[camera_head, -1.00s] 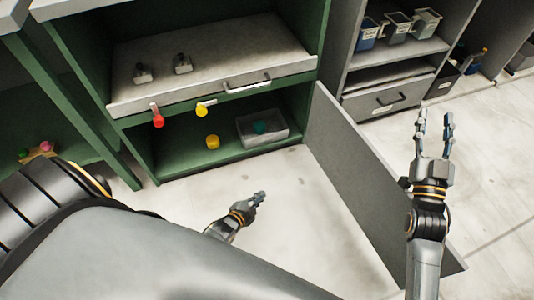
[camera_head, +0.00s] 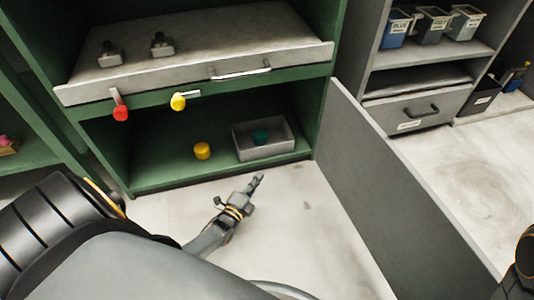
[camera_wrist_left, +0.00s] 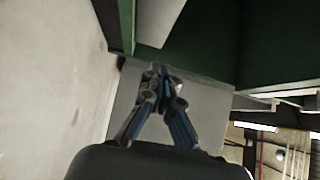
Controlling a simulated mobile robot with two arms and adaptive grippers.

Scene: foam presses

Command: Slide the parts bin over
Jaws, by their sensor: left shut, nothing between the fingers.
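A grey door (camera_head: 395,185) stands open at the right. Small labelled bins (camera_head: 431,25) sit on another shelf.

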